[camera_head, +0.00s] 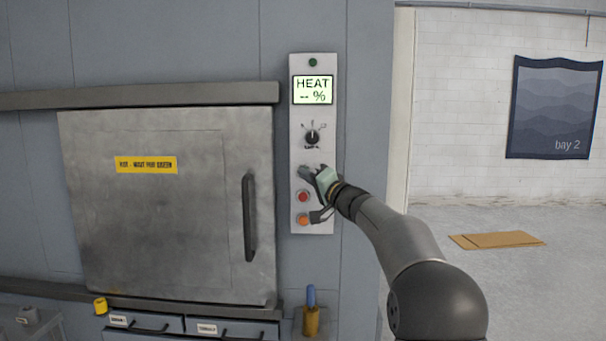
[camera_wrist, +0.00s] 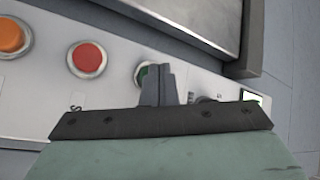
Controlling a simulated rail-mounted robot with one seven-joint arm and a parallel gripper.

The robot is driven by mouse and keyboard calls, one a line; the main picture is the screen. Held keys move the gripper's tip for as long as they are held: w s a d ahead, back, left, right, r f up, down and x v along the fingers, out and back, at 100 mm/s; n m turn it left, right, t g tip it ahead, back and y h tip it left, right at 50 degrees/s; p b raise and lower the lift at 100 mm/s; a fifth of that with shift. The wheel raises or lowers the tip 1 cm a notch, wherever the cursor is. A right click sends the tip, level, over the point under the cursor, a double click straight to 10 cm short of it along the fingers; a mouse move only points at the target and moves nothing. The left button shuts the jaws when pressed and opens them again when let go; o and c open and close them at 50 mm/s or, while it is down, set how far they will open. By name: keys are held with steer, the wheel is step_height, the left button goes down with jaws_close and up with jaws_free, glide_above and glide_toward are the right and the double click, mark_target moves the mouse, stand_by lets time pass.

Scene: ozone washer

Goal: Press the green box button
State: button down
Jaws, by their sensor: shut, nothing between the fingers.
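The control panel (camera_head: 298,120) is a tall pale plate right of the steel door. In the wrist view a green button (camera_wrist: 142,73) shows on the panel beside the red button (camera_wrist: 87,59), partly covered by my fingers. My gripper (camera_head: 304,171) is at the panel, above the red button (camera_head: 303,196) and below the dial. In the wrist view my gripper (camera_wrist: 159,72) is shut and empty, its fingertips overlapping the green button's edge. I cannot tell whether they touch it.
An orange button (camera_head: 303,219) sits low on the panel. The black dial (camera_head: 312,137), a lit HEAT display (camera_head: 312,90) and a small green lamp (camera_head: 313,62) are above. The door handle (camera_head: 249,217) sticks out to the left. A blue-handled tool (camera_head: 311,298) stands below.

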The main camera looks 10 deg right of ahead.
stand_by(0.4)
steer(key=s+b, duration=0.1)
steer(key=b, duration=0.1)
steer(key=shift+s+a+b, duration=0.2)
steer(key=shift+s+b, duration=0.15)
steer(key=shift+s+a+b, duration=0.2)
steer(key=shift+s+b, duration=0.6)
steer(key=shift+b, duration=0.1)
steer(key=shift+s+a+b, duration=0.2)
steer(key=shift+s+b, duration=0.6)
steer(key=shift+b, duration=0.15)
steer(key=shift+s+a+b, duration=0.2)
steer(key=shift+s+b, duration=0.6)
steer(key=shift+b, duration=0.1)
